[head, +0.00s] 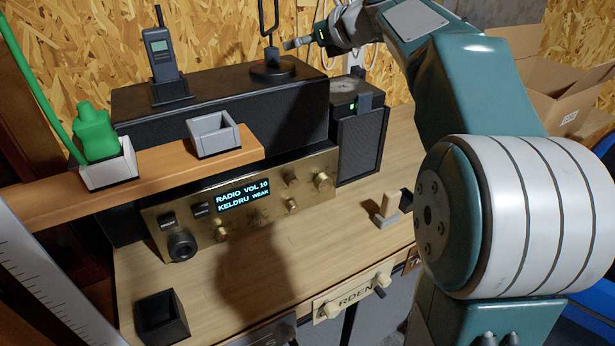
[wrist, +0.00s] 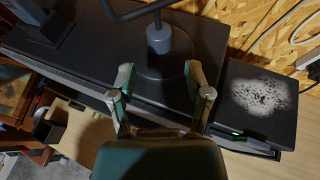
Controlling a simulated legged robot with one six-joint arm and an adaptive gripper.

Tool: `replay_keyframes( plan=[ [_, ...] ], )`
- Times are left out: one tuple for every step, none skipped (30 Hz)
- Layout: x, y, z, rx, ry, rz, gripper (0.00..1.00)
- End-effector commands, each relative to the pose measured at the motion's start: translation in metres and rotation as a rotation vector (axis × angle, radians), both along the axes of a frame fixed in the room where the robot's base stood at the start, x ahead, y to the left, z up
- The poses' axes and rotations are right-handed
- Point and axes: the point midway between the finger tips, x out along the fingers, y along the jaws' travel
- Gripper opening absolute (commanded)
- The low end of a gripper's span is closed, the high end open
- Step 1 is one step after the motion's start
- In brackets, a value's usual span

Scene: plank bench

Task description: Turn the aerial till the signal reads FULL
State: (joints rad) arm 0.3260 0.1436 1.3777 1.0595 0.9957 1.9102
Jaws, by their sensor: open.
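The aerial (head: 270,22) is a dark forked rod on a round base (head: 272,70) on top of the black cabinet. In the wrist view its stem (wrist: 158,38) stands just beyond and between my fingertips. My gripper (head: 290,44) is open beside the aerial, coming from the right; its two fingers are spread apart in the wrist view (wrist: 158,75). Nothing is held between them. The radio's display (head: 243,195) reads RADIO VOL 10, KELDRU WEAK. The aerial's top is cut off in the head view.
A handset (head: 160,52) stands left on the cabinet (head: 220,95). A wooden shelf (head: 60,200) with a green bottle (head: 95,132) and a grey tray (head: 212,134) crosses in front. A small speaker (head: 360,143) stands right. An open black box (head: 161,317) sits front left.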

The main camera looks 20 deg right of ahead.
Motion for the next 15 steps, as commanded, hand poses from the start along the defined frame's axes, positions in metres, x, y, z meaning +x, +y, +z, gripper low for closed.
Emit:
replay_keyframes(
  plan=[
    [-0.007,-0.003,0.004,-0.008,-0.004,0.0,0.64],
    [-0.011,0.002,0.0,-0.043,-0.009,0.019,0.64],
    [-0.017,0.006,-0.004,-0.088,-0.018,0.037,0.64],
    [-0.02,0.009,-0.006,-0.119,-0.023,0.05,0.64],
    [-0.024,0.011,-0.009,-0.151,-0.03,0.064,0.64],
    [-0.03,0.014,-0.012,-0.191,-0.037,0.082,0.64],
    [-0.033,0.016,-0.014,-0.222,-0.044,0.097,0.64],
    [-0.038,0.019,-0.017,-0.252,-0.05,0.111,0.64],
    [-0.043,0.021,-0.02,-0.292,-0.058,0.13,0.64],
    [-0.047,0.023,-0.023,-0.32,-0.064,0.144,0.64],
    [-0.051,0.025,-0.025,-0.351,-0.069,0.159,0.64],
    [-0.056,0.028,-0.029,-0.388,-0.076,0.179,0.64],
    [-0.061,0.029,-0.031,-0.419,-0.083,0.195,0.64],
    [-0.065,0.031,-0.033,-0.447,-0.089,0.211,0.64],
    [-0.07,0.033,-0.037,-0.486,-0.097,0.232,0.64]
  ],
)
